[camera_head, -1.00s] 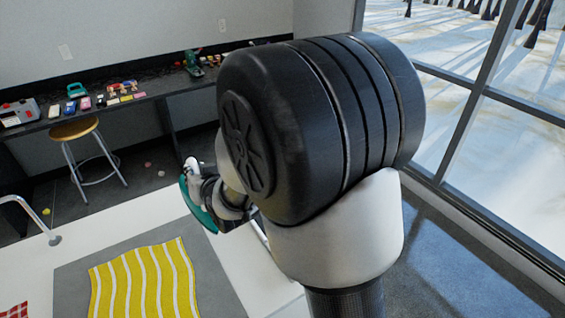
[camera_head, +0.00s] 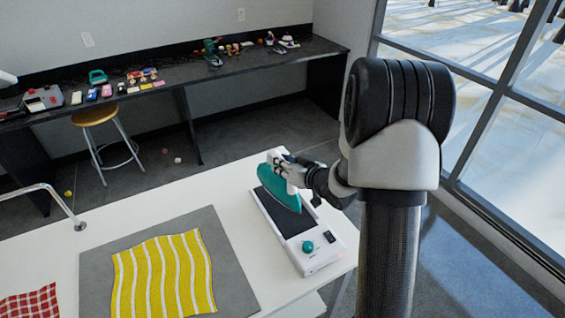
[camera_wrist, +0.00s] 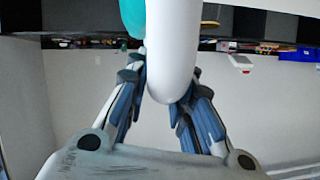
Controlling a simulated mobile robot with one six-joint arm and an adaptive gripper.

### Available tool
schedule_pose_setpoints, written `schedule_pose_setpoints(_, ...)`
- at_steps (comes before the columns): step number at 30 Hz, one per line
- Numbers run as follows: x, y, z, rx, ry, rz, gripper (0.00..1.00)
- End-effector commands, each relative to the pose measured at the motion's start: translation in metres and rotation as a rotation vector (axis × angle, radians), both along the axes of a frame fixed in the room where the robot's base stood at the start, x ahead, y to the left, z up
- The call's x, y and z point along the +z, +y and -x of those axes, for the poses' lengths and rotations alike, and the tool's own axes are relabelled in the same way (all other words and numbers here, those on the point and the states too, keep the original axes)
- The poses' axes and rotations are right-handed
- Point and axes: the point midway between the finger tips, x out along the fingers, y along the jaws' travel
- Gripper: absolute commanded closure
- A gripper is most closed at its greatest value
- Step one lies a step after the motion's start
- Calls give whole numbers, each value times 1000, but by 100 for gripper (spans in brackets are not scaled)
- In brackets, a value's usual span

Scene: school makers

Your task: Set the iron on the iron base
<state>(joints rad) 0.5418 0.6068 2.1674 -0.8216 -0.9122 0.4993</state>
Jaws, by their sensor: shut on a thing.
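The iron (camera_head: 277,188) has a teal, pointed soleplate and a white handle. My gripper (camera_head: 290,172) is closed around the handle, and the iron is tilted steeply with its sole facing the lower left. The iron is over the far part of the iron base (camera_head: 325,253), a long white unit with a dark top plate and a teal knob at its near end. I cannot tell whether the iron touches it. In the wrist view, the white handle (camera_wrist: 172,45) lies between the fingers of my gripper (camera_wrist: 166,90); most of the iron is out of frame.
The white table (camera_head: 235,190) carries a grey mat (camera_head: 98,275) with a yellow striped cloth (camera_head: 165,270), and a red checked cloth (camera_head: 30,303). A curved metal faucet (camera_head: 60,200) stands at left. A stool (camera_head: 95,117) and a cluttered dark counter (camera_head: 170,100) are behind.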

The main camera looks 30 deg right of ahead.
Motion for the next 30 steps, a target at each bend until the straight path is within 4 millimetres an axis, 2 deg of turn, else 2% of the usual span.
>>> schedule_pose_setpoints(18,-50,0,-1,-1,-5,1,100)
schedule_pose_setpoints(30,-51,0,-1,-2,-6,1,100)
